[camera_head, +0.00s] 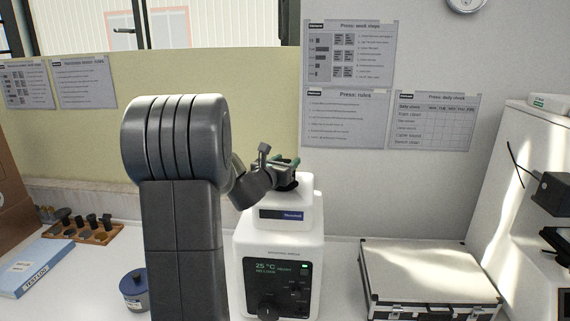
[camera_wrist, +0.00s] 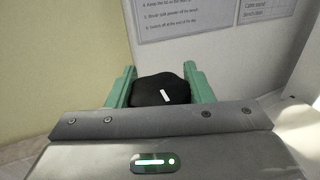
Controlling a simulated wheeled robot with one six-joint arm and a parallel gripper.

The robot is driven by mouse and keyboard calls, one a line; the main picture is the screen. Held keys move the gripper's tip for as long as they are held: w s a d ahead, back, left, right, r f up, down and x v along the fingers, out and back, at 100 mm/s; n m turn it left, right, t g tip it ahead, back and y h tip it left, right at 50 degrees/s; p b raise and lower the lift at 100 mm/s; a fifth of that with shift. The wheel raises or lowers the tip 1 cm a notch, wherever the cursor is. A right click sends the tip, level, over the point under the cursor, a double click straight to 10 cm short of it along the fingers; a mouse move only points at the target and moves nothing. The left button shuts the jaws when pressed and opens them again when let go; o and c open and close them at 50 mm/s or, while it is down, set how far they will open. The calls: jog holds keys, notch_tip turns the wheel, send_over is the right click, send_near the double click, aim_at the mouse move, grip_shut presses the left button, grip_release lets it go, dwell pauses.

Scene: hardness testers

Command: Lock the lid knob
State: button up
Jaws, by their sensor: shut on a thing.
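The lid knob is black with a short white mark on its top, and it shows in the wrist view (camera_wrist: 158,88). My gripper (camera_wrist: 160,90) has its two green fingers on either side of the knob and is shut on it. In the head view my gripper (camera_head: 286,166) is at the top of a white press machine (camera_head: 285,225), on its lid (camera_head: 286,196). The knob is mostly hidden there by the gripper. The machine's black front panel (camera_head: 280,285) reads 25 °C and NO LOAD. The knob's lock state cannot be told.
A silver case (camera_head: 428,272) lies to the right of the machine. A blue jar (camera_head: 134,290), a wooden tray of dark parts (camera_head: 78,236) and a blue-and-white box (camera_head: 38,266) are on the left. Another white machine (camera_head: 515,190) stands at far right.

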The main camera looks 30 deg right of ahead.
jog(key=m+g+h+b, duration=0.1)
jog(key=g, duration=0.1)
jog(key=m+g+h+b, duration=0.1)
jog(key=m+g, duration=0.1)
jog(key=m+g+h+b, duration=0.1)
jog(key=g, duration=0.1)
jog(key=shift+s+d+f, duration=0.1)
jog(key=shift+s+f, duration=0.05)
jog(key=shift+f, duration=0.15)
jog(key=m+g+b, duration=0.1)
jog(key=g, duration=0.1)
jog(key=m+g+b, duration=0.3)
jog(key=m+g, duration=0.1)
jog(key=g, duration=0.1)
jog(key=shift+s, duration=0.25)
jog(key=m+g+b, duration=0.1)
jog(key=g, duration=0.1)
jog(key=m+g+y+b, duration=0.1)
jog(key=m+g, duration=0.1)
jog(key=g, duration=0.1)
jog(key=shift+s+r, duration=0.15)
jog(key=shift+s, duration=0.05)
jog(key=shift+s+r+m+g+y, duration=0.1)
jog(key=shift+m+g+y, duration=0.6)
jog(key=shift+m+g, duration=0.35)
jog(key=shift+s+r+m+g+y, duration=0.1)
jog(key=shift+m+g+y, duration=0.65)
jog(key=shift+g, duration=0.5)
jog(key=o, duration=1)
jog(key=shift+f, duration=0.1)
